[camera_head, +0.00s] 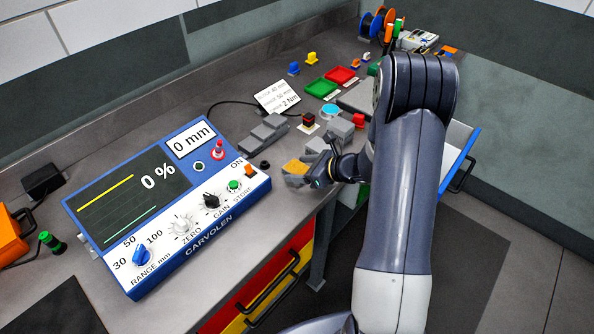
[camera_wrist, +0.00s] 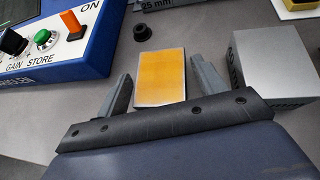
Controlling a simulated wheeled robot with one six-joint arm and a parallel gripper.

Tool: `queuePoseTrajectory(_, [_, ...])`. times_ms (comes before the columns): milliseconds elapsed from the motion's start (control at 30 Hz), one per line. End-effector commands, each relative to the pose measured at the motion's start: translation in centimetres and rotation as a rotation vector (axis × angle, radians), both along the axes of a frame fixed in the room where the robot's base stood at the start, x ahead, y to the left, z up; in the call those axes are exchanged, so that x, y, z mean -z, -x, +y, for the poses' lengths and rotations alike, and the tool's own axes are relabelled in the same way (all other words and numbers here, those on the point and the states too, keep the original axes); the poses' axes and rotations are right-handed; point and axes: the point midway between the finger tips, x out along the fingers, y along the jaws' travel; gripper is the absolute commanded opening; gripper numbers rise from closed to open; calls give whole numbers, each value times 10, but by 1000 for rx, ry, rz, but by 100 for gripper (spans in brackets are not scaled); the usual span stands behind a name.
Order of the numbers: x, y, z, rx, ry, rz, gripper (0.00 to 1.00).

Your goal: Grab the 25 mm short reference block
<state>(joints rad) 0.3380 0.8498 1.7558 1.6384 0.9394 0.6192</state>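A block with a yellow-orange top (camera_wrist: 160,76) stands between the two fingers of my gripper (camera_wrist: 161,70) in the wrist view. Its side faces are mostly hidden, and I see no size label on it. A gap shows between the block and each finger, so my gripper is open around it. In the head view the yellow-topped block (camera_head: 296,168) is near the bench's front edge, with my gripper (camera_head: 316,176) at its right. A grey piece marked "25 mm" (camera_wrist: 170,5) shows at the top of the wrist view, beyond the block.
A larger grey block (camera_wrist: 275,62) stands close to the right finger. The blue and white CARVOLEN console (camera_head: 170,205) is at the left. A small black knob-like piece (camera_wrist: 152,32) sits beyond the block. Grey stepped blocks (camera_head: 265,132) and coloured trays (camera_head: 340,75) lie farther back.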

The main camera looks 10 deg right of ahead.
Motion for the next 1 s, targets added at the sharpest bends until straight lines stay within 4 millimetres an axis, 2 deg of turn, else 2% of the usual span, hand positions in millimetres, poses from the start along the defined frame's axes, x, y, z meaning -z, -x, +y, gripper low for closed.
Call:
queuePoseTrajectory(67, [0, 0, 0, 0, 0, 0, 59])
queuePoseTrajectory(767, [0, 0, 0, 0, 0, 1, 2])
queuePoseTrajectory(1000, [-1, 0, 0, 0, -1, -2, 0])
